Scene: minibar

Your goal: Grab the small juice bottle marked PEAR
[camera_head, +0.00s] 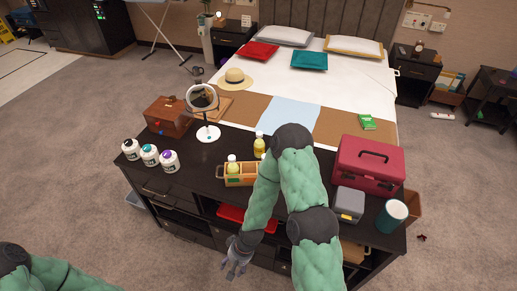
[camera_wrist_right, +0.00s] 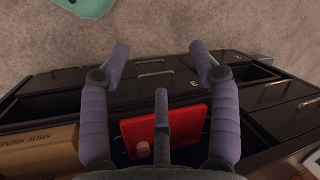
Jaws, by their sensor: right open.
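A small bottle with a pale cap and yellow-green contents (camera_head: 233,167) stands in a wooden carrier (camera_head: 243,181) on the dark cabinet top. A yellow bottle (camera_head: 259,147) stands just behind the carrier. Their labels are too small to read, so I cannot tell which is PEAR. My right gripper (camera_head: 237,262) hangs low in front of the cabinet, below and apart from the bottles. In the right wrist view my right gripper (camera_wrist_right: 160,62) is open and empty. My left arm shows at the bottom left; its gripper is out of view.
On top are white jars (camera_head: 150,155), a round mirror (camera_head: 203,97), a red case (camera_head: 368,165), a grey box (camera_head: 347,204) and a teal cup (camera_head: 391,216).

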